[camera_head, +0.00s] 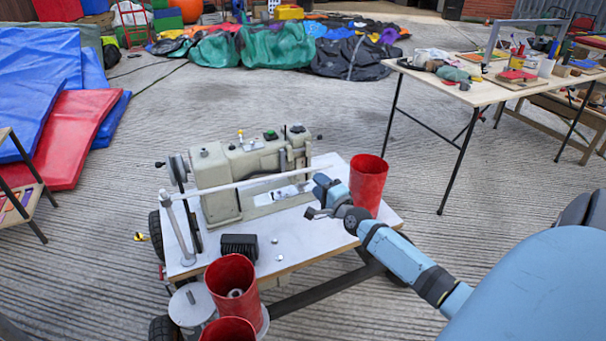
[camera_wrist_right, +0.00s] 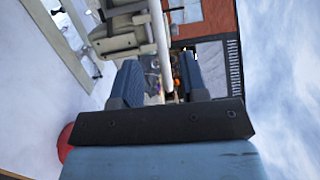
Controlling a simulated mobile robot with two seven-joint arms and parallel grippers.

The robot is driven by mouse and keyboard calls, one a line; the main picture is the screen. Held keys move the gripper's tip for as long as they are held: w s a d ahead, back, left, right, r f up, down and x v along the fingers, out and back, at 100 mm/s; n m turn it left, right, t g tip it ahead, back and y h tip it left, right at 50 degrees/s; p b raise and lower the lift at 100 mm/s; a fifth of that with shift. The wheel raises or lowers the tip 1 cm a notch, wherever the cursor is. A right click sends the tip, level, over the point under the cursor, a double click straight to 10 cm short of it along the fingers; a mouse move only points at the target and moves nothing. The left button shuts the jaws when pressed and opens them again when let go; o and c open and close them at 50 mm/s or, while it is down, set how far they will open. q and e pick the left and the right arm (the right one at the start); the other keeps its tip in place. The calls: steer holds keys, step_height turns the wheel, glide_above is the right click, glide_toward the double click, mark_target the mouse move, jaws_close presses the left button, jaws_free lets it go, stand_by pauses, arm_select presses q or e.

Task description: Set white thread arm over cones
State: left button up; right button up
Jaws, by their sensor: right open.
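The white thread arm (camera_head: 255,179) is a thin rod. It runs from the top of a grey post (camera_head: 180,228) at the table's left, across the front of the sewing machine, to near my right gripper (camera_head: 314,196). In the right wrist view my right gripper (camera_wrist_right: 160,83) is open, and the white rod (camera_wrist_right: 160,42) lines up with the gap between its fingers; I cannot tell whether it touches them. My left gripper is out of view.
The beige sewing machine (camera_head: 222,175) stands on a wheeled white table (camera_head: 310,240). A red container (camera_head: 369,182) stands at its right, close to my right arm. A black box (camera_head: 239,245) lies in front. A cluttered worktable (camera_head: 490,92) stands back right, with open floor between.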

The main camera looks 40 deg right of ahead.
mark_target(304, 171)
steer(key=w, duration=0.2)
steer(key=w+b, duration=0.1)
steer(key=w, duration=0.2)
steer(key=w+d, duration=0.1)
steer(key=w, duration=0.1)
steer(key=shift+w+r+b, duration=0.2)
steer(key=shift+w+b, duration=0.15)
steer(key=shift+w, duration=0.15)
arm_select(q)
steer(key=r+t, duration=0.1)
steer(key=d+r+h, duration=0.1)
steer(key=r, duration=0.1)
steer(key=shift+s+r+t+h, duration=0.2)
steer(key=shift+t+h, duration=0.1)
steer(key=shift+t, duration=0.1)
arm_select(e)
jaws_close()
